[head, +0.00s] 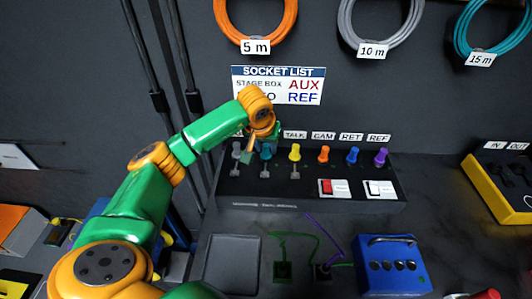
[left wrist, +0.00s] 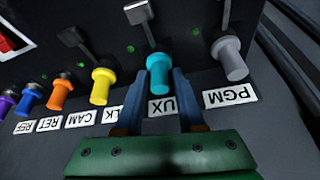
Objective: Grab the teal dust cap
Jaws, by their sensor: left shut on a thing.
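The teal dust cap (left wrist: 159,68) is on the black panel (head: 310,195), in the AUX place between the grey cap (left wrist: 230,58) and the yellow cap (left wrist: 103,86). In the left wrist view my left gripper (left wrist: 172,80) has its two fingers closed around the teal cap. The cap appears still seated on the panel. In the head view the teal cap (head: 265,153) shows just below my left gripper (head: 262,142), partly hidden. My right gripper is in neither view.
Orange (head: 323,154), blue (head: 352,156) and purple (head: 381,157) caps stand to the right on the panel. A blue box (head: 392,265) and a grey tray (head: 232,264) lie in front. A socket list sign (head: 277,72) is on the wall behind.

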